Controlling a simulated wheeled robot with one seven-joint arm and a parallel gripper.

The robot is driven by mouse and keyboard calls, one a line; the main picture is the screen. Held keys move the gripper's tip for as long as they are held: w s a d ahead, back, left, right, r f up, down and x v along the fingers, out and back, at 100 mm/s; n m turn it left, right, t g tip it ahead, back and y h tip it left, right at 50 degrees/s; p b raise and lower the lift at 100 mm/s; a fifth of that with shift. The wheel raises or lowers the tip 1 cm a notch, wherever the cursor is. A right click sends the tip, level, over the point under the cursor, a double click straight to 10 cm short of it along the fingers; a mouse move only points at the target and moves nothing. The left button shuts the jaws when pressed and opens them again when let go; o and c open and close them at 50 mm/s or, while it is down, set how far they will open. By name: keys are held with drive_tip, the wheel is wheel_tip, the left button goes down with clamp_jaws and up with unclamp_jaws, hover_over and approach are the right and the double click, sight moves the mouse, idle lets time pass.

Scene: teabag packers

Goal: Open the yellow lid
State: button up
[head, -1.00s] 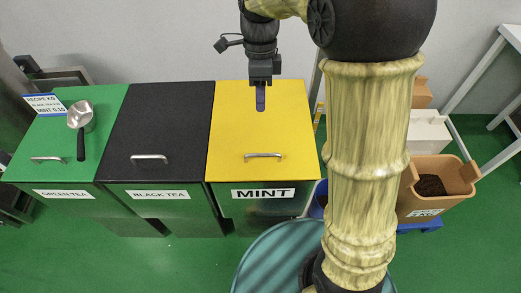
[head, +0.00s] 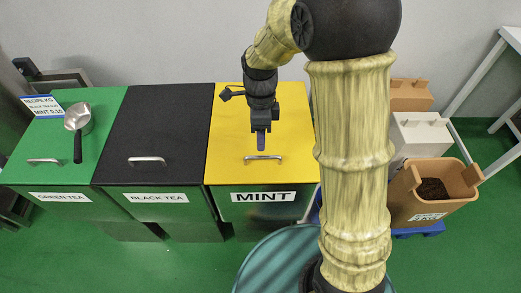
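The yellow lid (head: 227,125) lies flat and closed on the bin labelled MINT. A silver bar handle (head: 263,158) runs across the lid near its front edge. My gripper (head: 261,150) points down just over the handle, near its middle. The fingers show as one dark, narrow shape, so I cannot tell whether they are open or shut. I also cannot tell whether the fingertips touch the handle.
A black lid (head: 155,125) and a green lid (head: 40,140) cover the neighbouring bins on the left. A metal scoop (head: 78,118) and a recipe sign (head: 42,106) are on the green lid. Brown and white boxes (head: 430,190) stand right of my arm. A teal round surface (head: 275,262) is in front.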

drive_tip(key=f, duration=0.2)
drive_tip(key=s+f, duration=0.1)
drive_tip(key=f, duration=0.2)
drive_tip(key=shift+f+b, duration=0.1)
drive_tip(key=shift+b, duration=0.2)
clamp_jaws()
